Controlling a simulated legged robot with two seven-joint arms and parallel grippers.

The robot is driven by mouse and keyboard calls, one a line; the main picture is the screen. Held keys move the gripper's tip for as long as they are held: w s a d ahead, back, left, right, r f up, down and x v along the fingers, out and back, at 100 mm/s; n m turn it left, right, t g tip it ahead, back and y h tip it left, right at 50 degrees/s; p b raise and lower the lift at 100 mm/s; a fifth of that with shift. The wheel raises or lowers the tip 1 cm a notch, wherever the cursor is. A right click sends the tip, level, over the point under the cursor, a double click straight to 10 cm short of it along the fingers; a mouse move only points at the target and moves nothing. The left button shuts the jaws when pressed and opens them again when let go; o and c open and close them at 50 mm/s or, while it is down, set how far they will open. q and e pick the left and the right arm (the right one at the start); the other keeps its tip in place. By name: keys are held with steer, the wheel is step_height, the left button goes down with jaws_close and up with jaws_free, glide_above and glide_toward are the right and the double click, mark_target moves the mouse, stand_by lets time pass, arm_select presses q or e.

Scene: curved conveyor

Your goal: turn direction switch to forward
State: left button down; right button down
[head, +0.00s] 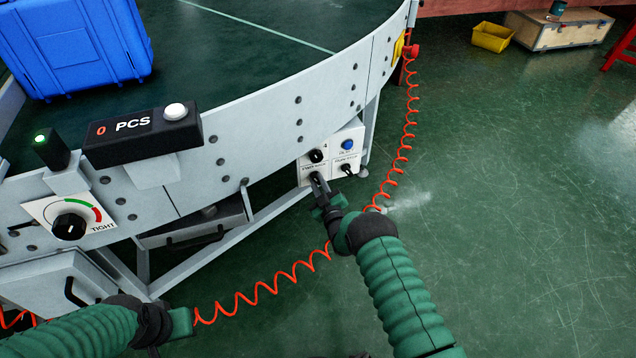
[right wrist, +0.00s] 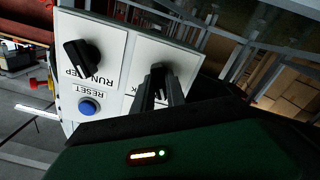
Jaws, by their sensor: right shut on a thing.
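The white control panel (head: 331,152) is on the outer side of the curved conveyor. It carries black rotary knobs and a blue button (head: 347,145). My right gripper (head: 319,183) is at the panel's lower left knob, which it largely hides in the head view. In the right wrist view the right gripper (right wrist: 160,92) is shut on this black switch knob (right wrist: 157,69). Its label is too covered to read, and its pointing direction is unclear. Beside it are the RUN/STEP knob (right wrist: 82,58) and the blue RESET button (right wrist: 88,106). My left gripper (head: 180,323) is low at left, fingers not clear.
A coiled red cable (head: 300,268) hangs below and right of the panel, passing close to my right arm. A blue case (head: 75,45) rests on the conveyor belt (head: 235,50). A PCS counter (head: 143,137) and a TIGHT dial (head: 69,226) are at left.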

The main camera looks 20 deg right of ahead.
steer(key=shift+f, duration=0.2)
steer(key=c, duration=1.4)
jaws_free()
steer(key=shift+c, duration=0.2)
steer(key=shift+o, duration=0.4)
steer(key=shift+r, duration=0.1)
steer(key=shift+s+r+p, duration=0.1)
steer(key=shift+s+p, duration=0.25)
steer(key=s+p, duration=0.8)
steer(key=s, duration=0.8)
steer(key=shift+d+f, duration=0.2)
steer(key=shift+d, duration=0.05)
